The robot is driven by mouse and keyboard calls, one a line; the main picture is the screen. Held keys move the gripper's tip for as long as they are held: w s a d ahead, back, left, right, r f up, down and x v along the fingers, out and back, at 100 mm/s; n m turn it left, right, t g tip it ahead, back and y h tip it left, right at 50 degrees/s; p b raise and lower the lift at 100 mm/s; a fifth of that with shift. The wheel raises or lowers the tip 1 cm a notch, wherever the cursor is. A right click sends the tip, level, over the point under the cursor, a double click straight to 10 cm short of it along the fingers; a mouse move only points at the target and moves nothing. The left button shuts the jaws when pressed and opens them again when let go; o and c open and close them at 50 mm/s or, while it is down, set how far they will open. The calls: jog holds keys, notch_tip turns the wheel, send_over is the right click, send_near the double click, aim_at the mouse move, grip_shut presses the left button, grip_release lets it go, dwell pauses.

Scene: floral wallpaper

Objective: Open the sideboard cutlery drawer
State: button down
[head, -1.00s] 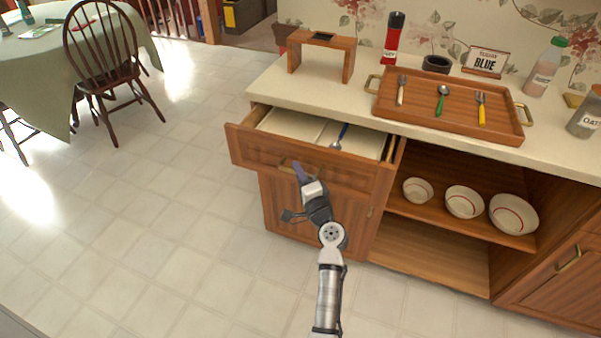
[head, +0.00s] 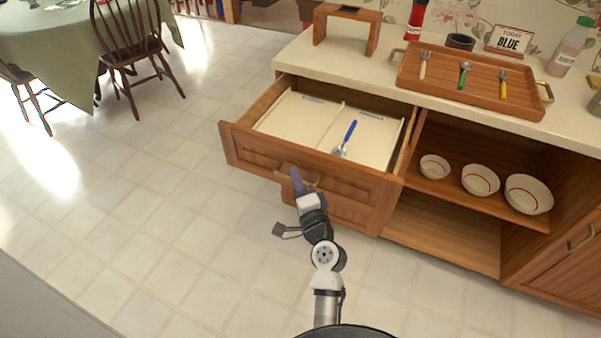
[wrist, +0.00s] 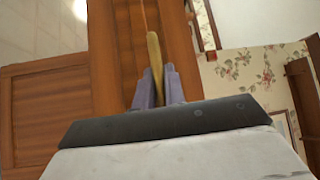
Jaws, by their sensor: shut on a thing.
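The cutlery drawer (head: 300,170) of the wooden sideboard stands well out from the body. Its inside shows two light compartments with small labels at the back. A blue-handled utensil (head: 349,134) lies in the right compartment. My gripper (head: 297,182) is at the drawer front, shut on the brass drawer handle (wrist: 154,55). In the wrist view, the purple fingers (wrist: 159,88) sit on both sides of the handle.
A wooden tray (head: 430,84) with a fork, a green-handled spoon and a yellow-handled fork lies on the counter. Bowls (head: 480,180) stand on the open shelf at right. A wooden stand (head: 347,12) is at the counter's left. Floor (head: 160,215) left of the drawer is clear.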

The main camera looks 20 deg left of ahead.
jog(key=shift+s, duration=0.15)
jog(key=c, duration=1.5)
grip_release()
